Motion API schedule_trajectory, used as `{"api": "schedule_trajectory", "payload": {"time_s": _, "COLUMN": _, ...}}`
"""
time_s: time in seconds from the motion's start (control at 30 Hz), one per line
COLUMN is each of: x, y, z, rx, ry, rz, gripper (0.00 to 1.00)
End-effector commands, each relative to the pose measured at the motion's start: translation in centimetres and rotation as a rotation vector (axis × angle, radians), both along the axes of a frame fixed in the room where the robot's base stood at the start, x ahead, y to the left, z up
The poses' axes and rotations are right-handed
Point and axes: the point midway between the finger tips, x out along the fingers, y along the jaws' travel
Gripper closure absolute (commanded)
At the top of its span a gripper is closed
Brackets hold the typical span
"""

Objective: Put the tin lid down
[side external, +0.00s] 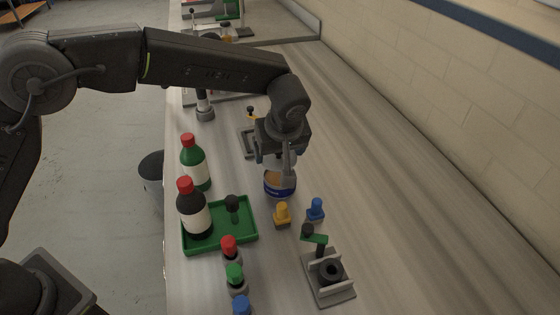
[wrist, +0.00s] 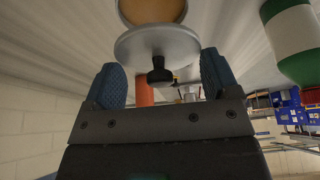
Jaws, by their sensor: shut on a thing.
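The tin lid (wrist: 150,46) is a silver disc with a black knob (wrist: 160,73), seen in the wrist view. My gripper (wrist: 162,72) has its two blue-grey fingers on either side of the lid and is shut on it. The exact contact points are partly hidden. The open tin (side external: 281,187) is blue with a pale band and stands on the bench just under my gripper (side external: 281,158) in the side view. Its orange-tan contents show, also in the wrist view (wrist: 152,10), so the lid is off the mouth. The lid is hard to make out in the side view.
A green tray (side external: 247,238) holds a dark bottle (side external: 194,213). A green bottle (side external: 194,165) stands behind it. A yellow piece (side external: 282,214), a blue piece (side external: 316,209) and a grey fixture (side external: 328,278) stand in front of the tin. The bench to the right is clear.

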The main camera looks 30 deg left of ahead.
Motion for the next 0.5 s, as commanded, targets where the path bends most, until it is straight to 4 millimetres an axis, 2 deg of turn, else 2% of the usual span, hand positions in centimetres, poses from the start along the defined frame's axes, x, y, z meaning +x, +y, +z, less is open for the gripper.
{"api": "schedule_trajectory", "payload": {"time_s": 0.03, "x": -0.1, "y": 1.5, "z": 0.6, "rx": 0.003, "ry": 0.002, "rz": 0.008, "gripper": 0.41}}
{"api": "schedule_trajectory", "payload": {"time_s": 0.3, "x": -0.6, "y": 7.5, "z": 4.2, "rx": 0.001, "ry": 0.001, "rz": 0.008, "gripper": 0.41}}
{"api": "schedule_trajectory", "payload": {"time_s": 0.5, "x": -0.8, "y": 10.3, "z": 5.8, "rx": 0.003, "ry": 0.003, "rz": 0.006, "gripper": 0.41}}
